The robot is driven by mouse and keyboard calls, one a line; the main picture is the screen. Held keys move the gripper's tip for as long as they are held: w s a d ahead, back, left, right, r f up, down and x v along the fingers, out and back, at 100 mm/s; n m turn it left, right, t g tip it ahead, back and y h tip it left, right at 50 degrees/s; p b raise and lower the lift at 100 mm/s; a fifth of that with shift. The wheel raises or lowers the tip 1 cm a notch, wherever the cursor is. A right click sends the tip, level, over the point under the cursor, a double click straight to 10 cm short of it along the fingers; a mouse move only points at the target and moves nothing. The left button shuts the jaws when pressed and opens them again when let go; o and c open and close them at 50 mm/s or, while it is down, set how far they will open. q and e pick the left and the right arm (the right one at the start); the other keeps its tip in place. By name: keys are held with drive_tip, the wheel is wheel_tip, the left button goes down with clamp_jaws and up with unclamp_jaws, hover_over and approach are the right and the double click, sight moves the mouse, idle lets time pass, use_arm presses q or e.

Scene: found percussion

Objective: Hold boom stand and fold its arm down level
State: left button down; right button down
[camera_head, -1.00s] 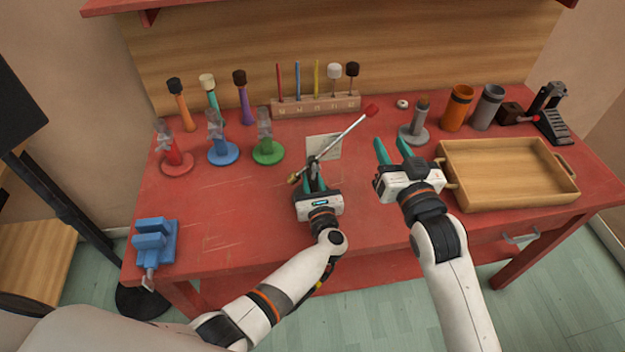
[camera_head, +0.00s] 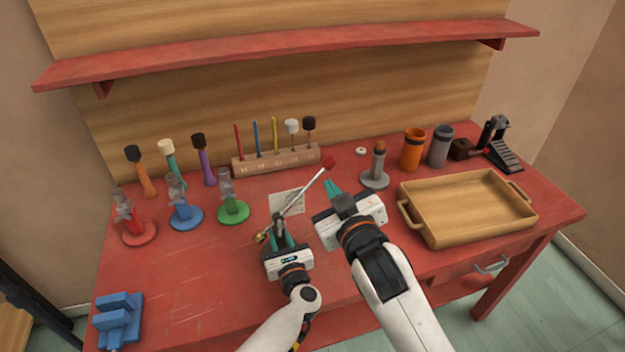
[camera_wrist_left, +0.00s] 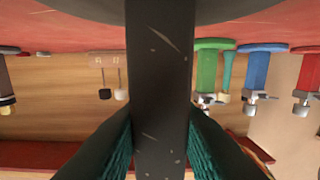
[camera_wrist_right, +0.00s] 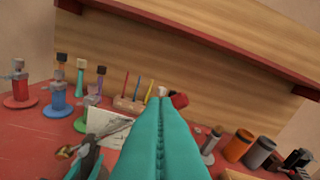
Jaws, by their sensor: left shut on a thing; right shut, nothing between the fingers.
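The boom stand (camera_head: 279,222) has a dark post and a thin silver arm (camera_head: 297,199) tilted up to the right. The arm has a red tip (camera_head: 328,163) and a brass-coloured lower end (camera_head: 261,237). My left gripper (camera_head: 281,238) is shut on the post, which fills the middle of the left wrist view (camera_wrist_left: 160,90). My right gripper (camera_head: 331,186) is shut and empty, just below the red tip. In the right wrist view its closed teal fingers (camera_wrist_right: 161,98) partly cover the red tip (camera_wrist_right: 179,100); I cannot tell whether they touch.
A white sheet (camera_head: 287,203) lies behind the stand. A wooden tray (camera_head: 410,222) stands to the right, with a grey stand (camera_head: 375,179) and cups behind. Coloured stands (camera_head: 233,211) are to the left, a mallet block (camera_head: 275,160) behind.

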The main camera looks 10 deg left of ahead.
wheel_tip(320, 180, up, 4)
drive_tip(key=s+a+n+h, duration=0.2)
drive_tip(key=n, duration=0.2)
drive_tip(key=w+f, duration=0.4)
drive_tip(key=w, duration=0.6)
drive_tip(key=shift+w+a+f, duration=0.2)
drive_tip(key=shift+w+f, duration=0.05)
